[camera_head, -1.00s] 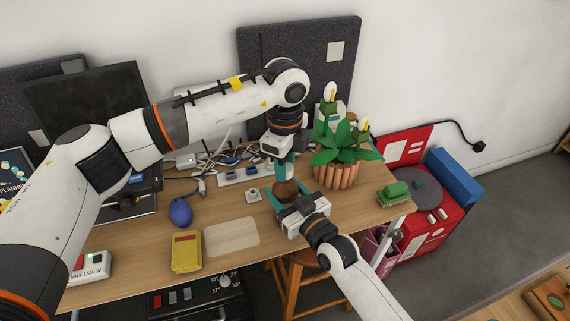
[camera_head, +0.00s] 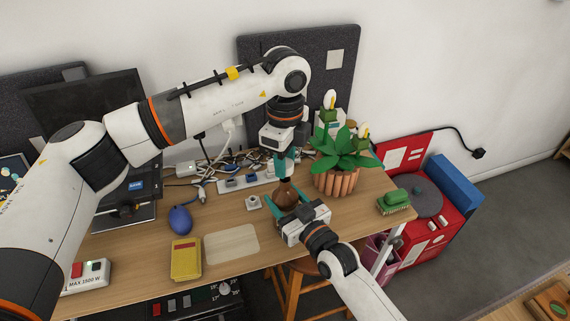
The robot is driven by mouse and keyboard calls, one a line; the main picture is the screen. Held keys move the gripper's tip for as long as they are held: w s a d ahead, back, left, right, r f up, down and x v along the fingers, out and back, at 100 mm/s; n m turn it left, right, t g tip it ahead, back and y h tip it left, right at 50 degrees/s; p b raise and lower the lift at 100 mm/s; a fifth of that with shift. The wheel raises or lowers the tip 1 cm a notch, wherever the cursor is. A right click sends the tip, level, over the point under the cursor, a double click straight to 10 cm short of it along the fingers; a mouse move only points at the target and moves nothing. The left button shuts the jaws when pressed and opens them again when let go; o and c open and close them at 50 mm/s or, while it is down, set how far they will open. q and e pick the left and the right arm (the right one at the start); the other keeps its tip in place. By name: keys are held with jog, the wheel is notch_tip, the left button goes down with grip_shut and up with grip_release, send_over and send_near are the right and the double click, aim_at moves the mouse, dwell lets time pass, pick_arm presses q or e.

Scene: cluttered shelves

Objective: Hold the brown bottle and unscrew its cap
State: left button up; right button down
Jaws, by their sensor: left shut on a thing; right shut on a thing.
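The brown bottle (camera_head: 286,196) stands upright near the front edge of the wooden desk, with a round body and a narrow neck. My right gripper (camera_head: 285,203) comes from the front and is shut around the bottle's body, with a teal finger on either side. My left gripper (camera_head: 284,172) points down from above and is shut at the top of the bottle. The cap is hidden between its teal fingers, so I cannot tell how far it is turned.
A power strip (camera_head: 245,181) and cables lie behind. A blue mouse-like object (camera_head: 180,219), yellow case (camera_head: 186,259) and pale mat (camera_head: 232,245) lie left.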

pick_arm(q)
notch_tip(320, 180, up, 2)
jog(key=shift+r, duration=0.15)
pick_arm(e)
jog(key=shift+c, duration=2.2)
grip_release()
jog(key=v, duration=1.2)
